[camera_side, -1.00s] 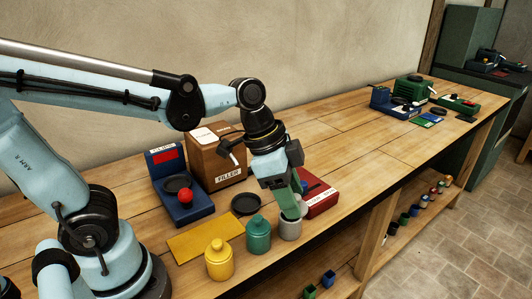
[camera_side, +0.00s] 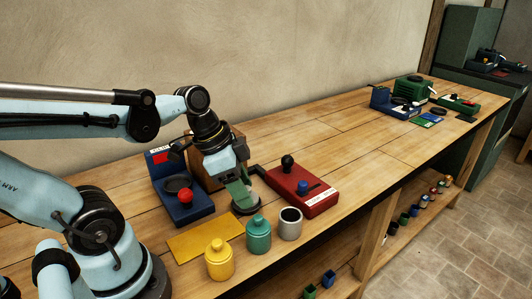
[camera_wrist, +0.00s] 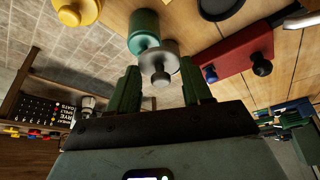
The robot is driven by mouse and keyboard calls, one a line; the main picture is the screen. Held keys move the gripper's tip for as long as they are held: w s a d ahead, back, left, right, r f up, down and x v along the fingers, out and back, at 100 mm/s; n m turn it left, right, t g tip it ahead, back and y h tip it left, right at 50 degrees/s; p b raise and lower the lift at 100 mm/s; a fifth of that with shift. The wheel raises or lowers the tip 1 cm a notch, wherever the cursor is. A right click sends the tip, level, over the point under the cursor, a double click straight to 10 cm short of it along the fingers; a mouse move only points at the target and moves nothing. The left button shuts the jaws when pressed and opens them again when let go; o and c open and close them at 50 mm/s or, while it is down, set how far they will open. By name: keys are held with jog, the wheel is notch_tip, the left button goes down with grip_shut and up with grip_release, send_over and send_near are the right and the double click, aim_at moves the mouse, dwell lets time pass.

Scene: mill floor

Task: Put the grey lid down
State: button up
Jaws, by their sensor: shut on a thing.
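The grey lid (camera_wrist: 160,62) is a round disc with a knob. My gripper (camera_wrist: 158,88) is shut on the knob, between its two green fingers. In the side view my gripper (camera_side: 243,203) is left of and behind the open grey jar (camera_side: 289,234), in front of the black round pad (camera_side: 255,209), and hides part of it. The lid is mostly hidden there. In the wrist view the pad (camera_wrist: 222,5) shows apart from the lid, up and to the right. The lid seems held above the bench; its exact height is hard to tell.
The yellow jar (camera_side: 219,262) and teal jar (camera_side: 258,237) stand lidded along the front. The red device (camera_side: 305,192) is to the right, the blue scale (camera_side: 187,208) to the left, the brown box (camera_side: 203,170) behind. A yellow mat (camera_side: 205,239) lies flat at left.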

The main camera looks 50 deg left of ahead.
jog(key=n, duration=0.2)
send_over(226, 227)
jog(key=s, duration=0.1)
notch_tip(226, 227, down, 3)
jog(key=shift+s+a+f, duration=0.1)
jog(key=shift+a+f, duration=0.05)
jog(key=shift+f, duration=1.85)
jog(key=shift+s+a+f, duration=0.1)
jog(key=shift+f, duration=1.9)
jog(key=o, duration=1)
jog(key=shift+r, duration=0.2)
